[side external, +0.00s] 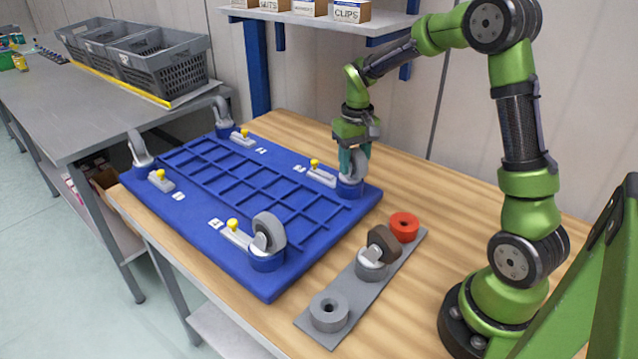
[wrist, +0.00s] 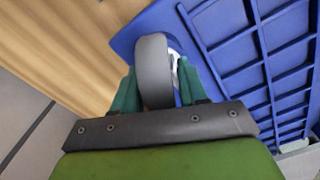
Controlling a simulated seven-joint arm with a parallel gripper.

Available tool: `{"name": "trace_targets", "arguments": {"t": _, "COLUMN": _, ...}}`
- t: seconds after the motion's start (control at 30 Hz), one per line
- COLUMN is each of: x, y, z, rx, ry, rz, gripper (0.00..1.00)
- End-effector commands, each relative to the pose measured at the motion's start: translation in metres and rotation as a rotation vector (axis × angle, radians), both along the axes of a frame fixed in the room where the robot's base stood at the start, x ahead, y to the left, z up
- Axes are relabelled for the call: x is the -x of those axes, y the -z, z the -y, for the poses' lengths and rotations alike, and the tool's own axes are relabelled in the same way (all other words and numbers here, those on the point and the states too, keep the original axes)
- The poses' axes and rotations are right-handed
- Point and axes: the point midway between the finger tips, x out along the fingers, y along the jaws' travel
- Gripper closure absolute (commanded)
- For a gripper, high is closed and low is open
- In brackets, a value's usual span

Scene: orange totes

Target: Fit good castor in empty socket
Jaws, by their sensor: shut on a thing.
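My gripper (side external: 354,158) is at the right back corner of the blue dolly (side external: 185,233), shut on a castor (side external: 352,171) with a grey wheel. The castor is upright at that corner's blue socket (side external: 349,188); I cannot tell whether it is fully seated. In the wrist view the grey wheel (wrist: 152,70) stands between the two teal fingers (wrist: 158,88). The other three corners hold grey castors: front (side external: 268,232), left (side external: 140,149) and back (side external: 221,110). Yellow-knobbed latches, such as this one (side external: 315,163), sit beside the corners.
A grey plate in front of my base carries an empty grey holder (side external: 328,312), a brown-wheeled castor (side external: 379,249) in a grey holder, and a red ring (side external: 404,226). Grey crates (side external: 158,65) stand on the side bench. A shelf with boxes (side external: 348,13) hangs behind.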

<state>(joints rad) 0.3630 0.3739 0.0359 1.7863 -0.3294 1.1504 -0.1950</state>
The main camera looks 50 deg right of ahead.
Motion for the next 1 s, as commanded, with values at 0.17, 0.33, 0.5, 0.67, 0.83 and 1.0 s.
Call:
{"name": "trace_targets", "arguments": {"t": 0.17, "x": -0.0003, "y": 0.0014, "z": 0.0, "rx": 0.0, "ry": 0.0, "rz": 0.001, "gripper": 1.0}}
{"name": "trace_targets", "arguments": {"t": 0.33, "x": -0.0004, "y": 0.0034, "z": 0.0001, "rx": 0.0, "ry": 0.0, "rz": 0.001, "gripper": 1.0}}
{"name": "trace_targets", "arguments": {"t": 0.5, "x": -0.0004, "y": 0.004, "z": 0.0002, "rx": 0.001, "ry": 0.0, "rz": 0.002, "gripper": 0.42}}
{"name": "trace_targets", "arguments": {"t": 0.67, "x": -0.0002, "y": 0.0042, "z": 0.0001, "rx": 0.0, "ry": 0.0, "rz": 0.001, "gripper": 0.28}}
{"name": "trace_targets", "arguments": {"t": 0.83, "x": 0.0004, "y": 0.0051, "z": -0.0001, "rx": -0.001, "ry": 0.0, "rz": -0.002, "gripper": 0.28}}
{"name": "trace_targets", "arguments": {"t": 1.0, "x": -0.0004, "y": -0.0037, "z": 0.0002, "rx": 0.0, "ry": -0.001, "rz": 0.001, "gripper": 0.28}}
